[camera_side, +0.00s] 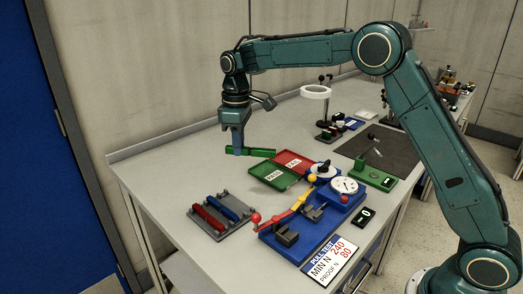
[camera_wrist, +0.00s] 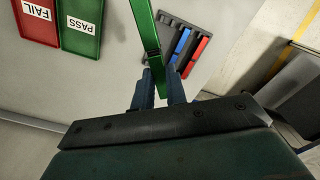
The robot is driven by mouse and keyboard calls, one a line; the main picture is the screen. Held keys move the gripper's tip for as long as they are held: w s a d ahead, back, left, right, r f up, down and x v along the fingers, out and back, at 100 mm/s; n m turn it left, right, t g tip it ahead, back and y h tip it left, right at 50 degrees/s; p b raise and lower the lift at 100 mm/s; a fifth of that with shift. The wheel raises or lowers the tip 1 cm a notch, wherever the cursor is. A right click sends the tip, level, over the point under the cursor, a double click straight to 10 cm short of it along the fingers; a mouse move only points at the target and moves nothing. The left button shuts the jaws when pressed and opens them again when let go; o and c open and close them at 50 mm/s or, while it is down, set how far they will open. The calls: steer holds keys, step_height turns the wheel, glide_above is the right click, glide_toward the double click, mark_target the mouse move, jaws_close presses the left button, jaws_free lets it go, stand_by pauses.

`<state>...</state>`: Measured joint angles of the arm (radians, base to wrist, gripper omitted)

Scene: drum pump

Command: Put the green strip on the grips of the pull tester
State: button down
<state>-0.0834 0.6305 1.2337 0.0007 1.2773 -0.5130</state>
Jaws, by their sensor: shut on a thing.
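My gripper (camera_side: 237,149) is shut on the green strip (camera_side: 260,153), which it holds level above the table's back left part. In the wrist view the green strip (camera_wrist: 146,35) runs up from between the fingers (camera_wrist: 161,84) past the top edge. The pull tester (camera_side: 268,236) is a blue base at the front of the table. It bears two grey grips (camera_side: 287,235), the other grip (camera_side: 313,211) being further back, a round dial (camera_side: 344,186) and a yellow and red lever (camera_side: 293,208). The strip is apart from the grips. The wrist view does not show the tester.
A grey rack (camera_side: 220,224) with red and blue strips lies left of the tester. A green PASS tray (camera_side: 262,167) and red FAIL tray (camera_side: 300,153) lie behind it. A ring lamp (camera_side: 315,92) stands at the back. A small black display (camera_side: 364,217) sits at right.

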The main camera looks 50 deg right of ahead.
steer(key=s+f+n, duration=0.4)
steer(key=s+n, duration=0.1)
steer(key=s, duration=0.4)
steer(key=s+d+f+n, duration=0.1)
steer(key=s+f+n, duration=0.4)
steer(key=s, duration=0.4)
steer(key=shift+d+n, duration=0.3)
steer(key=shift+n, duration=0.3)
steer(key=shift+f, duration=1.35)
steer(key=shift+f, duration=1.55)
stand_by(0.6)
